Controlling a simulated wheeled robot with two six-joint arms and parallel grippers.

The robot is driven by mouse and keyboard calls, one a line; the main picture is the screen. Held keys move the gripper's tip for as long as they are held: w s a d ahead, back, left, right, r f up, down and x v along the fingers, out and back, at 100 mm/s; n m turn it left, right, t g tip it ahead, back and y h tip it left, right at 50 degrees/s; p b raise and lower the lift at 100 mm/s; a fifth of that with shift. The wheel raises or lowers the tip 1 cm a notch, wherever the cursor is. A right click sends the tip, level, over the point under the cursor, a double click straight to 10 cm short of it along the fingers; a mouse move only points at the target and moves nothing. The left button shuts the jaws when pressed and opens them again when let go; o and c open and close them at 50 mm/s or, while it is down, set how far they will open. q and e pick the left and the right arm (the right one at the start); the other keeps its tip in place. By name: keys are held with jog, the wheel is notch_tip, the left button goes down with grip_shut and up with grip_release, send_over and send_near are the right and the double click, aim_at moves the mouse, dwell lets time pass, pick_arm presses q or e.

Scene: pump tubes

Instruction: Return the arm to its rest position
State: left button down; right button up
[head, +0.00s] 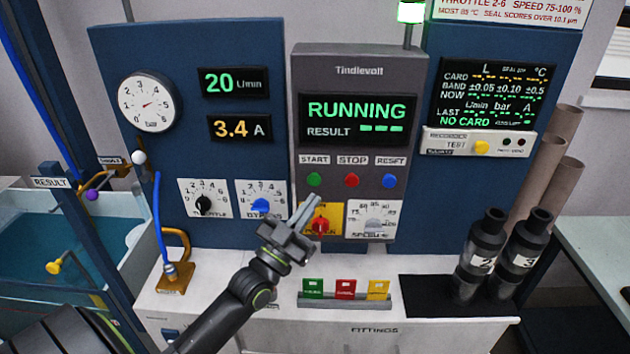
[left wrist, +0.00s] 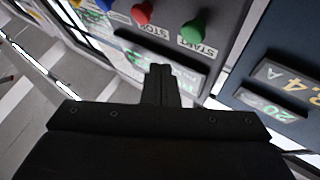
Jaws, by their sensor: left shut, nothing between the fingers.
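My left arm (head: 225,312) comes in from the lower left in the head view. My left gripper (head: 308,212) is shut and empty. It is in front of the panel, over the left edge of the yellow plate with the red knob (head: 320,226). In the left wrist view its closed fingers (left wrist: 161,75) point toward the grey control box, with the green start button (left wrist: 193,31) and red stop button (left wrist: 142,13) beyond. I cannot tell from the frames whether the fingers touch the panel. My right gripper does not show.
The grey box screen (head: 357,120) reads RUNNING. Green, red and yellow cards stand in a rack (head: 345,302) on the white bench (head: 440,334). Black tubes (head: 480,255) stand on a dark mat at right. A blue hose (head: 157,225) and water tank (head: 45,245) are at left.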

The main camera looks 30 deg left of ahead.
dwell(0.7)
pick_arm(q)
jog(key=s+d+f+g+y, duration=0.1)
jog(key=s+d+f+g, duration=0.1)
jog(key=s+f+g, duration=0.45)
jog(key=s+d+f+g, duration=0.2)
jog(key=f+g, duration=0.2)
jog(key=f, duration=0.5)
jog(key=s+a+f+n+g+y, duration=0.15)
jog(key=s+f+g, duration=0.3)
jog(key=s, duration=0.55)
jog(key=s+a+f+n+g+y, duration=0.1)
jog(key=s+f+n+g+y, duration=0.25)
jog(key=s, duration=0.55)
notch_tip(320, 180, down, 26)
jog(key=a+g+h+b, duration=0.1)
jog(key=g+h+b, duration=0.1)
jog(key=g, duration=0.1)
jog(key=s+d+f, duration=0.1)
jog(key=s+f, duration=1.4)
jog(key=f, duration=0.1)
jog(key=shift+f+m+g+h+b, duration=0.3)
jog(key=shift+f+g+b, duration=0.05)
